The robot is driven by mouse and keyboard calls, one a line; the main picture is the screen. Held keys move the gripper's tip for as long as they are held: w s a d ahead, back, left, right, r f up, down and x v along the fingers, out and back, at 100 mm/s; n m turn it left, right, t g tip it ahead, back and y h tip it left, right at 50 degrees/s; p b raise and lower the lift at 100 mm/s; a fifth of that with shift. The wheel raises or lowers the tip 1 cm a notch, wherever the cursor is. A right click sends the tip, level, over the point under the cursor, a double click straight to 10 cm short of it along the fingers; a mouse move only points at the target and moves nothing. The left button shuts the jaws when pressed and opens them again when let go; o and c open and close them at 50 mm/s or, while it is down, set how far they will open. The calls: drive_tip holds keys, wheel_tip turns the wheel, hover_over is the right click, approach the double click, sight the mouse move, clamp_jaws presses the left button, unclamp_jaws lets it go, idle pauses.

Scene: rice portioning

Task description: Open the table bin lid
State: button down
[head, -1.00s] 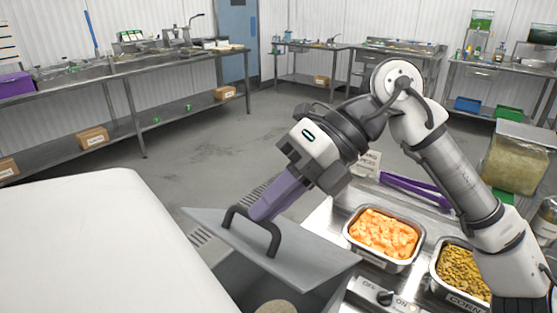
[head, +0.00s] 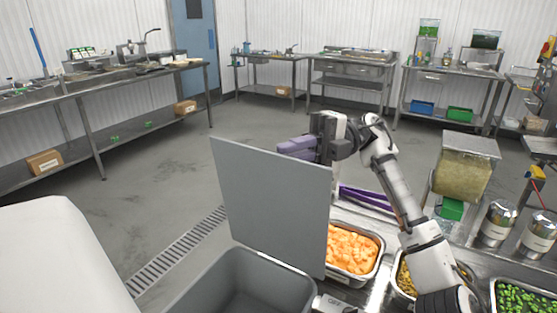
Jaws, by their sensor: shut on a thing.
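The table bin (head: 250,285) is a grey, open-topped container at the bottom centre of the head view. Its flat grey lid (head: 265,205) stands nearly upright above the bin's right side, with a plain face towards me. The bin mouth is uncovered, and I see into its grey inside. My gripper (head: 298,147), with purple fingers, is at the upper right of the lid, partly behind it. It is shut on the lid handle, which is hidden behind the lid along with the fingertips.
A tray of orange pieces (head: 352,249) stands right of the lid, with a corn tray (head: 404,279) and a green vegetable tray (head: 525,300) beyond. Purple tongs (head: 366,197) lie behind. A white rounded surface (head: 55,255) fills the lower left. The floor beyond is clear.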

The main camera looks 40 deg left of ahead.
drive_tip(key=shift+w+a+f+m+g, duration=0.15)
drive_tip(key=shift+w+g, duration=0.1)
drive_tip(key=shift+w, duration=0.3)
drive_tip(key=shift+w+a+f+m+g, duration=0.15)
drive_tip(key=shift+w+g, duration=0.1)
drive_tip(key=shift+w, duration=0.25)
drive_tip(key=c, duration=1.5)
unclamp_jaws()
drive_tip(key=shift+w, duration=0.1)
drive_tip(key=shift+b+v, duration=1.15)
drive_tip(key=shift+v, duration=2.55)
drive_tip(key=shift+d, duration=0.1)
